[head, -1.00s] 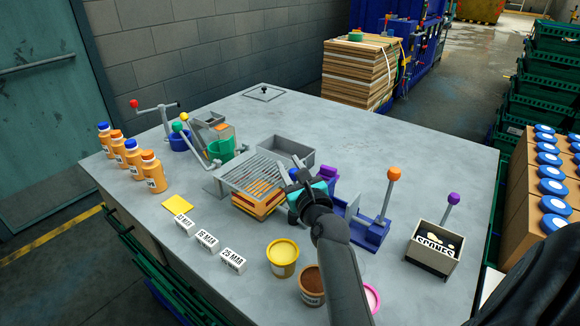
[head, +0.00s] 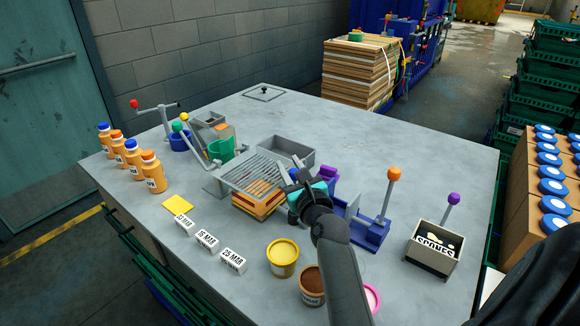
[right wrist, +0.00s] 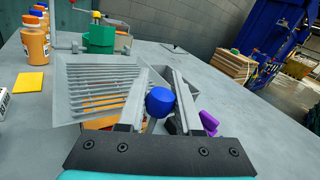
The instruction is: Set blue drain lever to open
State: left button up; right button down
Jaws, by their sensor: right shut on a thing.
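My right gripper (head: 298,180) is over the table beside the slatted grey grate (head: 262,172). In the right wrist view its two fingers (right wrist: 161,88) are shut on the round blue knob (right wrist: 160,102) of the drain lever. The knob is next to the right edge of the grate (right wrist: 95,88). The lever's exact angle cannot be told. My left gripper is not in view.
A grey tray (head: 288,150) lies behind the grate. A blue fixture with an orange-knobbed lever (head: 394,174) stands to the right of my gripper. Tubs (head: 283,257) stand in front, beside my right arm. A green cup (head: 221,150) is left of the grate. The table's back right is clear.

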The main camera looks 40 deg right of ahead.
dwell(0.3)
jog(key=s+a+f+n+t, duration=0.1)
jog(key=a+n, duration=0.1)
jog(key=a, duration=0.4)
jog(key=shift+s+a+n+t+b, duration=0.2)
jog(key=shift+s+n+t+b, duration=0.1)
jog(key=shift+s+b, duration=0.15)
jog(key=shift+w+a, duration=0.1)
dwell(0.5)
jog(key=c, duration=0.6)
grip_release()
jog(key=shift+f, duration=0.1)
